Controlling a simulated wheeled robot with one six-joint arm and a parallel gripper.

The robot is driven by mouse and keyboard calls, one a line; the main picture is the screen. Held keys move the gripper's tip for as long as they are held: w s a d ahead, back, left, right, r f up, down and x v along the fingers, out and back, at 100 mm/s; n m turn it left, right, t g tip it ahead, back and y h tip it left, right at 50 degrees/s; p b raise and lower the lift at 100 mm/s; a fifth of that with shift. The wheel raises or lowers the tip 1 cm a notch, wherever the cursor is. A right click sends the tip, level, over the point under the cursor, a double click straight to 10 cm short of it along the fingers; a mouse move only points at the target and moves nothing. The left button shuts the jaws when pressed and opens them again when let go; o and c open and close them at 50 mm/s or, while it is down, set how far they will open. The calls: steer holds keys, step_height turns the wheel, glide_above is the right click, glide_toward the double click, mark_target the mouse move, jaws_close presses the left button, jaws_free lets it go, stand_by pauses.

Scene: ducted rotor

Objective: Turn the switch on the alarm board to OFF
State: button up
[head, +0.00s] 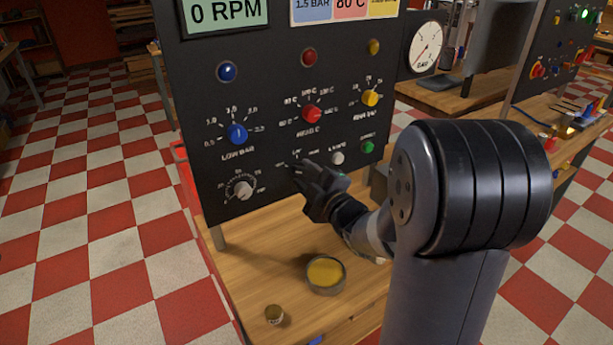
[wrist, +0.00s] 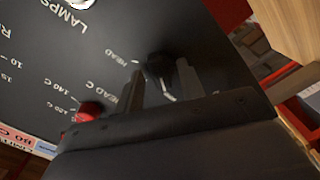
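The black board (head: 240,110) stands upright on a wooden bench and carries several knobs and printed dials. A dark selector switch (wrist: 158,72) shows in the wrist view near the word HEAD. In the head view my gripper hides most of this switch. My gripper (head: 300,172) is at the board's lower middle, right of the white knob (head: 241,188). In the wrist view my gripper (wrist: 161,80) has its two fingers apart, one on each side of the dark switch. Contact with the switch cannot be made out, nor which position it points to.
A red knob (head: 311,114), a blue knob (head: 237,134) and a yellow knob (head: 370,98) sit above my gripper. A white button (head: 337,158) and a green button (head: 367,147) are close on its right. A yellow-filled dish (head: 325,274) and a small jar (head: 273,314) stand on the bench.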

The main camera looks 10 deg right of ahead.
jaws_close()
steer(key=shift+m, duration=0.3)
steer(key=m+b, duration=0.1)
steer(key=m, duration=1)
steer(key=shift+p, duration=0.3)
stand_by(0.4)
steer(key=shift+o, duration=0.6)
jaws_free()
